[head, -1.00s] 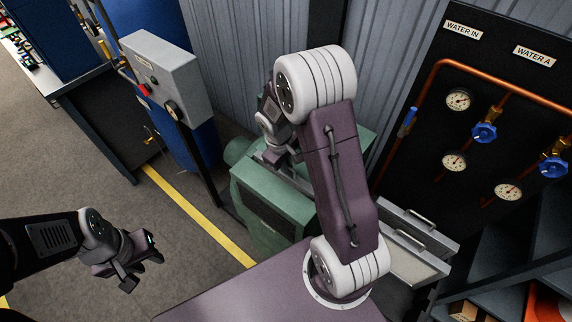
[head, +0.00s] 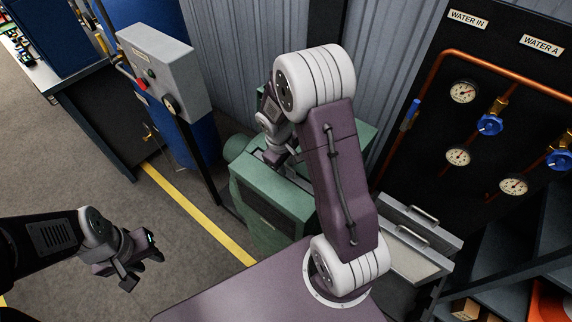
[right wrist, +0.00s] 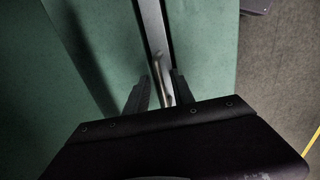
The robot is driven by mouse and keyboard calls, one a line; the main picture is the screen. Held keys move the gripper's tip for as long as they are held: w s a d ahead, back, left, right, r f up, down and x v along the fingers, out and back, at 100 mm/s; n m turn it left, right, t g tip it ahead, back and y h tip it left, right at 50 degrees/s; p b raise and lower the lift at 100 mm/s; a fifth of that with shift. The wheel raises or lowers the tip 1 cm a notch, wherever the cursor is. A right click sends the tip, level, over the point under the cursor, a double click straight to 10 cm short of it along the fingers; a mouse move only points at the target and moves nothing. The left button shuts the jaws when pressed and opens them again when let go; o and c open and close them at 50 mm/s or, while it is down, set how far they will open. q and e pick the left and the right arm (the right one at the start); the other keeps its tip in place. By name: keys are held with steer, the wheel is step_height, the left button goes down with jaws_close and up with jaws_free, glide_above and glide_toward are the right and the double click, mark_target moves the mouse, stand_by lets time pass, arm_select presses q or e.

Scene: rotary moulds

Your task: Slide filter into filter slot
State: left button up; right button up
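The green machine (head: 278,200) stands behind my right arm, with a slot along its top. In the right wrist view a narrow grey metal strip (right wrist: 152,22) runs between the green top panels (right wrist: 200,40); it looks like the filter's top edge in the slot. A light rounded handle (right wrist: 163,82) lies at its near end. My right gripper (right wrist: 159,92) is over it, its fingers apart on either side of the handle. How deep the filter sits is hard to tell. My left gripper (head: 143,268) hangs empty over the floor at left; its finger gap is unclear.
Two grey panels with handles (head: 408,232) stand right of my right arm. A grey control box (head: 165,75) on a post is left of the machine. A black gauge panel (head: 440,130) with pipes and valves rises at right. Open floor (head: 165,225) lies left.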

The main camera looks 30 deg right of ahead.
step_height(320, 180, up, 9)
steer(key=a, duration=0.1)
steer(key=shift+s+a+p, duration=0.3)
steer(key=shift+s, duration=0.05)
steer(key=shift+f, duration=0.1)
steer(key=s+a+f+m+y, duration=0.2)
steer(key=s+a+m, duration=0.2)
steer(key=s, duration=0.7)
steer(key=shift+s+a+f+m, duration=0.2)
steer(key=shift+a+m, duration=0.2)
steer(key=shift+a, duration=0.7)
steer(key=shift+s, duration=0.15)
